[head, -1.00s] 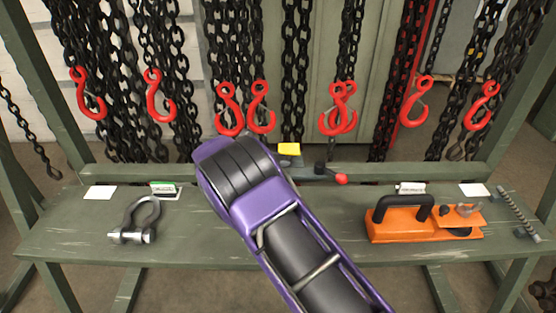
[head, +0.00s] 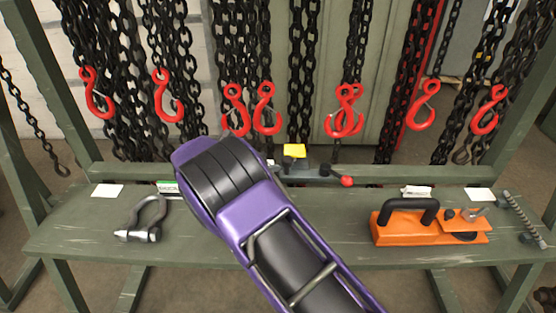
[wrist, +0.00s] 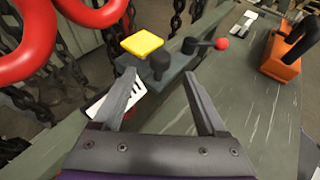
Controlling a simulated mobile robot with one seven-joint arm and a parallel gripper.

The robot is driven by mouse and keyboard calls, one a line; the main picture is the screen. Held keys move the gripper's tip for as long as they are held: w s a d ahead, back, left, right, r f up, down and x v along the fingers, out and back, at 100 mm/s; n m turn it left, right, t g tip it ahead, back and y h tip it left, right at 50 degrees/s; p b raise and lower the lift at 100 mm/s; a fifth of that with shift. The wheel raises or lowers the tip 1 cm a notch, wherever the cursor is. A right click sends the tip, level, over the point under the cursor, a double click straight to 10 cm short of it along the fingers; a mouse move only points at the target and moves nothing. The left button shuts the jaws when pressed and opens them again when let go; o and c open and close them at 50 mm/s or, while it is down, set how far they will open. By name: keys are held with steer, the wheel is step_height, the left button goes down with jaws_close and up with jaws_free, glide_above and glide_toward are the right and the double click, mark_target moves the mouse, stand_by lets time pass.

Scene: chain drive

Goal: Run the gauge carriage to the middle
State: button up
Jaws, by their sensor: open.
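A small grey device stands at the back middle of the bench. It bears a yellow square plate (head: 294,150) and an upright black knob (wrist: 160,65), which I take for the gauge carriage. The yellow plate also shows in the wrist view (wrist: 141,43). To the right is a black lever with a red ball end (head: 347,181), seen in the wrist view too (wrist: 221,43). My gripper (wrist: 160,82) is open and empty, its fingers spread on the near side of the black knob. I cannot tell whether they touch it. In the head view my arm hides the gripper.
An orange tool with a black handle (head: 432,222) stands on the bench (head: 330,250) at right. A grey shackle (head: 143,220) lies at left. Black chains with red hooks (head: 345,112) hang behind; two red hooks (wrist: 95,10) loom close at upper left in the wrist view.

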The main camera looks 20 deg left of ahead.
steer(key=v, duration=1)
steer(key=shift+p, duration=0.35)
steer(key=shift+s+r, duration=0.1)
steer(key=shift+r, duration=0.05)
